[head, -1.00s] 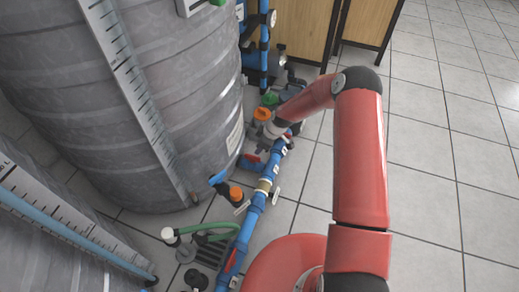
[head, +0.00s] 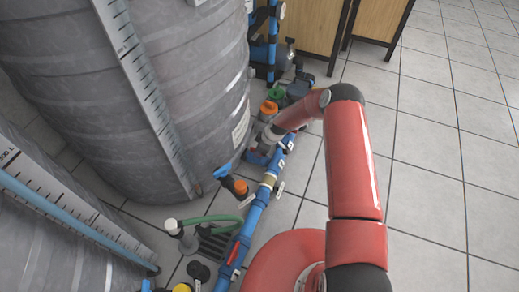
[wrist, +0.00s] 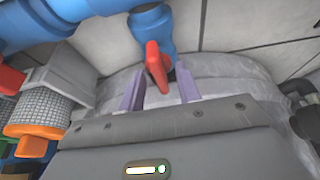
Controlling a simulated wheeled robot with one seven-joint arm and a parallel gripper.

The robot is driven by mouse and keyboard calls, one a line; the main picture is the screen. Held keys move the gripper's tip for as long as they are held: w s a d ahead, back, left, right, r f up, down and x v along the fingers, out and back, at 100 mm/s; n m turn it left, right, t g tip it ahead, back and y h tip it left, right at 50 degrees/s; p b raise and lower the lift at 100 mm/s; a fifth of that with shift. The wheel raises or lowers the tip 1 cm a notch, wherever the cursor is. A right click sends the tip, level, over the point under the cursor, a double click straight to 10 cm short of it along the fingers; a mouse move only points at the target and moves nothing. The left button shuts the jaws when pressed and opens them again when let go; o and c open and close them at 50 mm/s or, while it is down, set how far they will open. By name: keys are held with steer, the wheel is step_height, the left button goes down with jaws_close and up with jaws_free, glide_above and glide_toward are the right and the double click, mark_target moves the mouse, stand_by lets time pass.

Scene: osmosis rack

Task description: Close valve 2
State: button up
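A red valve handle (wrist: 155,68) on a blue pipe fitting (wrist: 152,30) shows in the wrist view. My gripper (wrist: 158,92) is open, with one purple finger on each side of the handle's lower end. Gaps show between handle and fingers, so it is not gripped. In the head view my gripper (head: 264,147) is low beside the blue pipe run, and my wrist hides much of the valve there. Another red handle (head: 235,252) lies along the pipe nearer to me. I see no readable number on either valve.
Large grey tanks (head: 130,100) stand close on the left. A blue-handled valve with an orange part (head: 233,184) and a green hose (head: 210,219) are near the pipe. Orange (head: 268,107) and green caps are beyond my gripper. Tiled floor on the right is clear.

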jaws_close()
steer(key=m+b, duration=0.1)
steer(key=m, duration=0.1)
steer(key=m+t+h+b, duration=0.1)
steer(key=m, duration=0.1)
steer(key=shift+s+a+f+m+b, duration=0.1)
steer(key=shift+s+a+m+b, duration=0.05)
steer(key=shift+m+b, duration=0.15)
steer(key=m+b, duration=0.1)
steer(key=m, duration=0.1)
steer(key=m+t+h+b, duration=0.1)
steer(key=m, duration=0.1)
steer(key=shift+a+m+t, duration=0.1)
steer(key=shift+m+t, duration=0.2)
steer(key=m+h+b, duration=0.1)
steer(key=m+h, duration=0.1)
steer(key=m, duration=0.2)
steer(key=shift+a, duration=0.15)
steer(key=shift+m+h, duration=0.8)
steer(key=shift+m, duration=1.5)
